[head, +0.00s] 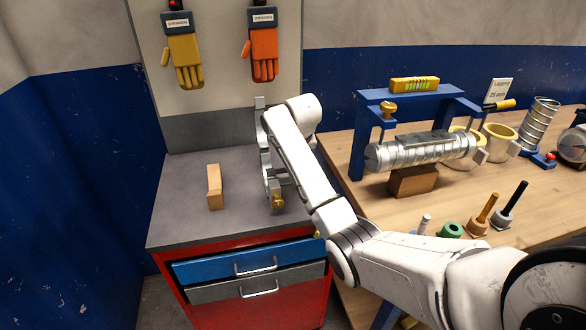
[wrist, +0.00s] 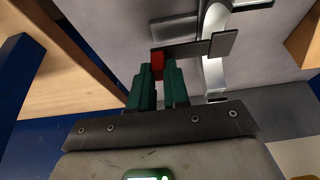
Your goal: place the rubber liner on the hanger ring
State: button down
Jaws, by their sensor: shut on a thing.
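My gripper (wrist: 158,78) shows in the wrist view with its green fingers closed on a small red piece, which I take to be part of the rubber liner (wrist: 157,61). A dark flat strip with a squarish end extends right from the red piece; I cannot tell whether the two are joined. Behind it is a pale curved metal band, apparently the hanger ring (wrist: 213,70). I cannot tell whether liner and ring touch. In the head view the metal hanger ring (head: 268,160) stands on the grey cabinet top, partly behind my arm, with a brass knob low down. My gripper is hidden there.
A wooden block (head: 214,187) stands left on the cabinet top (head: 180,215). On the wooden bench at right, a spiral duct (head: 420,150) lies under a blue frame (head: 360,140). Cups and several handled tools stand nearby. Two gloves (head: 184,60) hang on the wall panel.

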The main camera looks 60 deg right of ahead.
jog(key=shift+w+d+f, duration=0.2)
jog(key=shift+w+f, duration=0.15)
jog(key=shift+f, duration=0.15)
jog(key=shift+f+p, duration=0.45)
jog(key=shift+f, duration=1.1)
jog(key=shift+f, duration=0.1)
jog(key=c, duration=1.1)
grip_release()
jog(key=v, duration=1.2)
jog(key=shift+b, duration=0.35)
jog(key=shift+w, duration=0.1)
